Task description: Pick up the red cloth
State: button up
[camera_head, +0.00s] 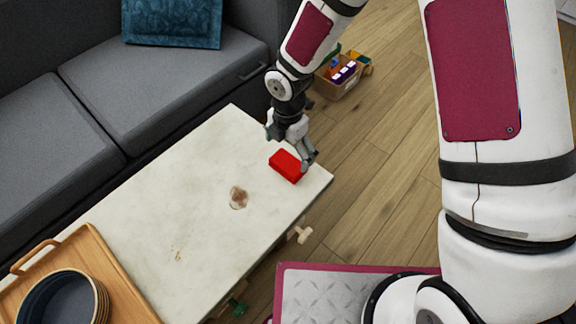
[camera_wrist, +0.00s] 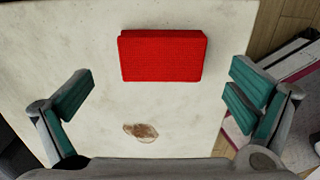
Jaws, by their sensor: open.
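The red cloth (camera_head: 286,166) is a small, folded-looking red block near the far right corner of the pale table. In the wrist view the red cloth (camera_wrist: 162,55) lies flat on the tabletop, ahead of the fingers and between their lines. My gripper (camera_head: 301,150) is above that end of the table, close beside the cloth in the head view. In the wrist view my gripper (camera_wrist: 160,97) is open, with its green-padded fingers wide apart and nothing between them. The cloth shows whole in the wrist view. Whether a finger touches it cannot be told.
The pale table (camera_head: 180,220) has a brown stain (camera_head: 238,197). A wooden tray (camera_head: 110,270) with a dark round bowl (camera_head: 62,300) is at its near left. A grey sofa (camera_head: 160,80) runs behind. A box of toys (camera_head: 342,78) stands on the wooden floor beyond.

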aim_at(288, 162)
jog(key=f+b, duration=0.3)
jog(key=f, duration=0.2)
jog(key=shift+s+f, duration=0.1)
jog(key=shift+s, duration=0.1)
jog(key=c, duration=1.1)
